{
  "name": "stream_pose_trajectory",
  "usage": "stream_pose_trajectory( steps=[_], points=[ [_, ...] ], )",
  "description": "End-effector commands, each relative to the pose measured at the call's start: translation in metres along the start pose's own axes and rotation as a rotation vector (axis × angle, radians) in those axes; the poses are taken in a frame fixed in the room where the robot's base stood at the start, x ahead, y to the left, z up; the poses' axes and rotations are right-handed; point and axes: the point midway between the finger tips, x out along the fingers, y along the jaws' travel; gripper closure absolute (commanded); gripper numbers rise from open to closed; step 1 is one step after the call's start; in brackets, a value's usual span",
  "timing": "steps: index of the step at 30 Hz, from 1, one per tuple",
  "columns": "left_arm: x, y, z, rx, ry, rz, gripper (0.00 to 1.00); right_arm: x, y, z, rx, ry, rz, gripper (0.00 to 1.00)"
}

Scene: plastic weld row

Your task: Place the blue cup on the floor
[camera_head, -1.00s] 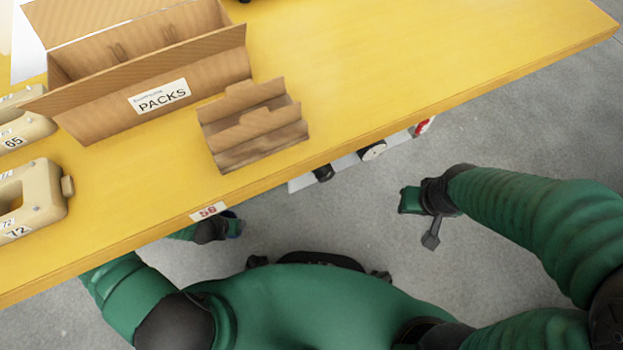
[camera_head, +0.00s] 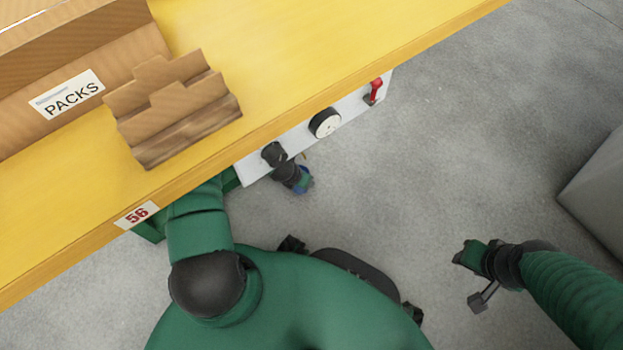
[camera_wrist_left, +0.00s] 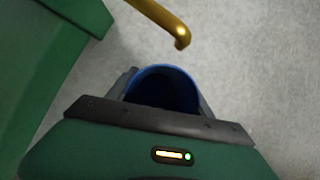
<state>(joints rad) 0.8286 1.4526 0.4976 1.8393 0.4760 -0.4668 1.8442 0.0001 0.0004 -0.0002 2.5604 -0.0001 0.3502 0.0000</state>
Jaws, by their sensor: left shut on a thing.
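The blue cup (camera_wrist_left: 164,72) shows in the left wrist view with its round rim and dark inside facing the camera. My left gripper (camera_head: 303,181) is shut on it, one finger on each side. In the head view only a small bit of blue shows at that gripper, beside the table's front edge and above the grey floor (camera_head: 400,190). How high the cup is above the floor I cannot tell. My right gripper (camera_head: 464,256) is over bare floor at the right, away from the cup. Its jaw state is unclear.
The yellow table (camera_head: 330,50) holds a cardboard box marked PACKS (camera_head: 30,75) and a small brown carton (camera_head: 185,125). A white panel with a red switch (camera_head: 375,88) and black dial (camera_head: 324,122) sits under its edge. A grey block (camera_head: 600,190) stands right. A brass bar (camera_wrist_left: 160,18) passes near the cup.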

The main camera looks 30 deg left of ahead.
Motion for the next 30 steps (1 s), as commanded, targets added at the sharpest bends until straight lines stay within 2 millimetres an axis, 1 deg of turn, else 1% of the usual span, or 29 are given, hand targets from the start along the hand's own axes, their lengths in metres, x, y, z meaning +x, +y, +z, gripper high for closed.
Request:
stream_pose_trajectory(
  steps=[1,4,6,9,11,12,17,20,21,25,30],
  points=[
    [0.01,0.0,0.004,0.002,-0.002,0.0,0.8,0.009,0.0,0.002,-0.001,0.0,0.0,0.64],
    [0.02,0.0,0.012,0.002,-0.001,0.001,0.8,0.017,0.0,0.004,-0.001,0.001,0.0,0.64],
    [0.031,-0.001,0.021,0.003,-0.003,0.0,0.8,0.027,0.0,0.006,-0.001,0.001,0.0,0.64],
    [0.046,0.0,0.027,0.001,-0.001,0.001,0.8,0.041,0.0,0.009,0.0,0.001,0.0,0.64],
    [0.047,0.0,0.03,0.0,-0.001,0.0,0.8,0.042,0.0,0.01,0.0,0.001,0.0,0.64],
    [0.046,0.0,0.031,-0.001,-0.001,0.0,0.86,0.04,0.0,0.009,0.0,0.0,0.0,0.64],
    [0.044,0.0,0.031,-0.002,0.0,-0.001,0.86,0.038,0.0,0.009,0.0,0.001,0.0,0.64],
    [0.047,0.0,0.029,-0.002,0.0,-0.001,0.86,0.04,0.0,0.009,0.0,0.001,0.0,0.64],
    [0.046,0.0,0.03,-0.002,0.0,-0.001,0.35,0.039,0.0,0.009,0.0,0.001,0.0,0.64],
    [0.046,0.0,0.03,-0.002,0.0,-0.001,0.19,0.039,0.0,0.009,0.0,0.001,0.0,0.64],
    [0.046,0.0,0.03,-0.001,0.0,-0.001,0.19,0.039,0.0,0.009,0.0,0.001,0.0,0.64]
  ],
)
